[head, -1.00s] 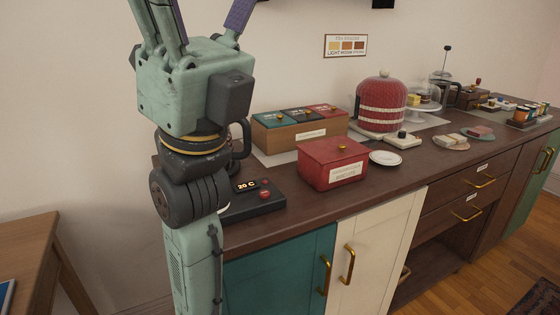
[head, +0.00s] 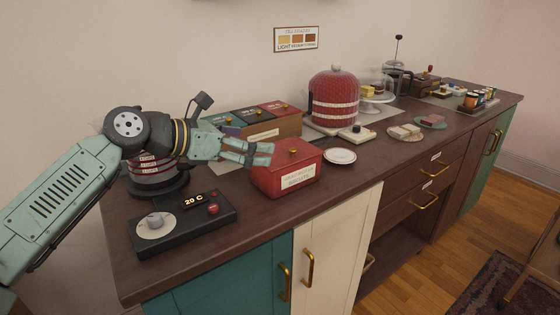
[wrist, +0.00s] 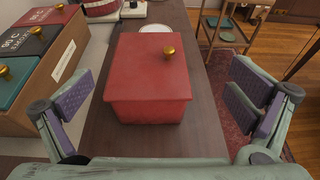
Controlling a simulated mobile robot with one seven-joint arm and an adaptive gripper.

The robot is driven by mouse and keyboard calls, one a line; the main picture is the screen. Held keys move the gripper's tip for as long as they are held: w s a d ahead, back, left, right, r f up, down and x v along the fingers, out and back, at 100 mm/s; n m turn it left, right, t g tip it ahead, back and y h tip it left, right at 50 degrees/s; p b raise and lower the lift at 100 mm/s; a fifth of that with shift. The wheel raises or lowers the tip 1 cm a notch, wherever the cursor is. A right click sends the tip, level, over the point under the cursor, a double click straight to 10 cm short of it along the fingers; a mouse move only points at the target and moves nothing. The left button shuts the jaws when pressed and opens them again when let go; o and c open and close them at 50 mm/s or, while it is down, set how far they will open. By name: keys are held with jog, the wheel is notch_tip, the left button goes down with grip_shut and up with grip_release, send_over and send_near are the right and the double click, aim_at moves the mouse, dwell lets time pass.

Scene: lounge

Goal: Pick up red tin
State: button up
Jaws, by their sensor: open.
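The red tin (head: 287,176) is a box with a lid, a small gold knob and a white label on its front. It stands on the dark wooden counter, and it also shows in the wrist view (wrist: 148,108), upright and centred ahead of the fingers. My gripper (head: 262,154) is open and reaches in from the left, its fingers close to the tin's left side and top in the head view. In the wrist view my gripper (wrist: 160,103) has its purple-padded fingers wide apart, one on each side of the tin, with nothing between them touching it.
A wooden tea box (head: 273,129) with coloured lids stands close behind the tin. A red cosy-covered pot (head: 334,99) and a white saucer (head: 340,156) are to the right. Counter in front of the tin is bare.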

aim_at(277, 154)
jog(key=shift+y, duration=0.3)
jog(key=w+d+f+p, duration=0.3)
jog(key=w+d+f, duration=0.3)
jog(key=shift+c, duration=0.4)
jog(key=c, duration=1.2)
